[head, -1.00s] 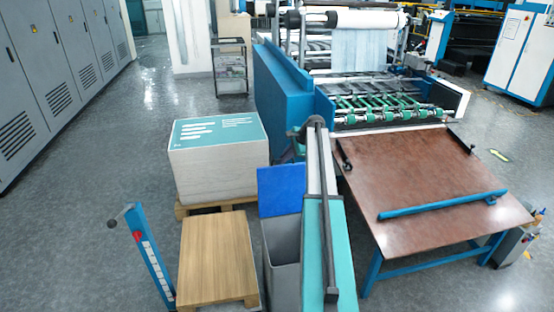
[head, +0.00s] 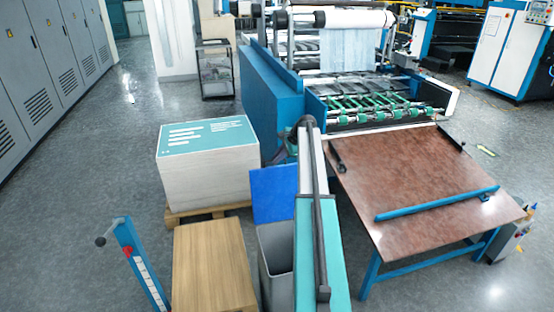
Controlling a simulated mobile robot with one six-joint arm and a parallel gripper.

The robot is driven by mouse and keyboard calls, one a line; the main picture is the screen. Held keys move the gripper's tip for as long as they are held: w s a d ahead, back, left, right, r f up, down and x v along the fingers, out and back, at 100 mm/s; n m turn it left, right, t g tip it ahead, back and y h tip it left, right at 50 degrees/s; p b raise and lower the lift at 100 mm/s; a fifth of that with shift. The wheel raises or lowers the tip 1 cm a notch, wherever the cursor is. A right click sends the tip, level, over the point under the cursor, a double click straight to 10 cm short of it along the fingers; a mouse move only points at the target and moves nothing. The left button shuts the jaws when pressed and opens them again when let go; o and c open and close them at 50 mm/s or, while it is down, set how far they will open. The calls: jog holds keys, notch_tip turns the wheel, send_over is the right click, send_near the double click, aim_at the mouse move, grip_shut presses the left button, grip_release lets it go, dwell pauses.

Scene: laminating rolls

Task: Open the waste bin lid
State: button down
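The waste bin (head: 277,262) is a grey, open-topped box on the floor at the bottom middle of the head view. Its blue lid (head: 274,193) stands up at the back of the bin, and the dark inside of the bin shows. My arm, teal and grey with a dark rod along it, reaches forward just right of the bin and covers its right side. I cannot make out any gripper fingers at the arm's far end, and I see nothing touching the lid.
A wooden block (head: 213,264) stands close left of the bin. Behind it is a stack of sheets (head: 207,165) on a pallet. A blue post (head: 140,262) with a crank stands at the left. A brown table (head: 420,190) and the laminating machine (head: 370,110) are on the right.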

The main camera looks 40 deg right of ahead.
jog(key=c, duration=1.9)
grip_release()
jog(key=shift+d+r, duration=0.15)
jog(key=b+v, duration=0.3)
jog(key=v, duration=1)
jog(key=shift+s+r, duration=0.2)
jog(key=shift+r, duration=0.15)
